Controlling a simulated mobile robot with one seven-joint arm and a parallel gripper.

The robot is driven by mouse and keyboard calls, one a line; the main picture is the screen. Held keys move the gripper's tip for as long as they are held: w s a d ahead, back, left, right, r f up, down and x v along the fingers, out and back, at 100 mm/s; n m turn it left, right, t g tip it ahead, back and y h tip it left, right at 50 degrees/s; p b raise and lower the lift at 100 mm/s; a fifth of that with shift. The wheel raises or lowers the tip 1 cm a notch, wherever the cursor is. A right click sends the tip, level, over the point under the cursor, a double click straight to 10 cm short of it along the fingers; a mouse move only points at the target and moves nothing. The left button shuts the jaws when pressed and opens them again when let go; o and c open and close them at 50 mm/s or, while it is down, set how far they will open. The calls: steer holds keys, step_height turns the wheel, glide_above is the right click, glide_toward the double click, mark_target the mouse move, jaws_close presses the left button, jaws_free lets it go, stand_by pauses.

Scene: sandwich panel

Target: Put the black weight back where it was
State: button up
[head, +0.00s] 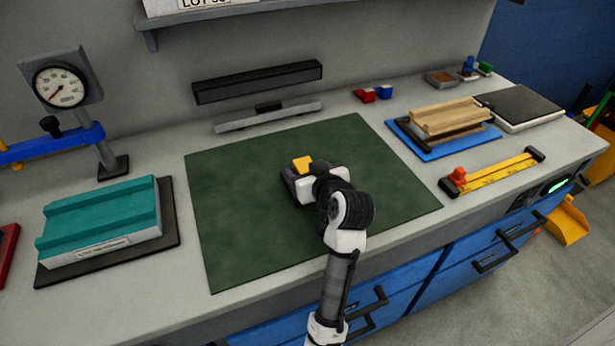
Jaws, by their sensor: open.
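My gripper (310,182) is over the middle of the green mat (235,230), seen from behind and above. It is open. A yellow block (302,163) shows just beyond it; I cannot tell whether the block is between the fingers. A small black block (268,107) sits on the light grey bar (240,123) at the back of the bench and may be the black weight. A long black bar (258,82) is just behind it. My arm and hand hide part of the mat.
A teal ribbed panel (100,220) lies on a dark board at left, beside a dial gauge stand (62,85). At right are a wooden piece (448,115) on a blue tray, a dark slab (518,105) and a yellow ruler (495,172). Much of the mat is clear.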

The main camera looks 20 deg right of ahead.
steer(key=shift+w, duration=0.1)
steer(key=shift+c, duration=0.3)
jaws_close()
steer(key=shift+r, duration=0.1)
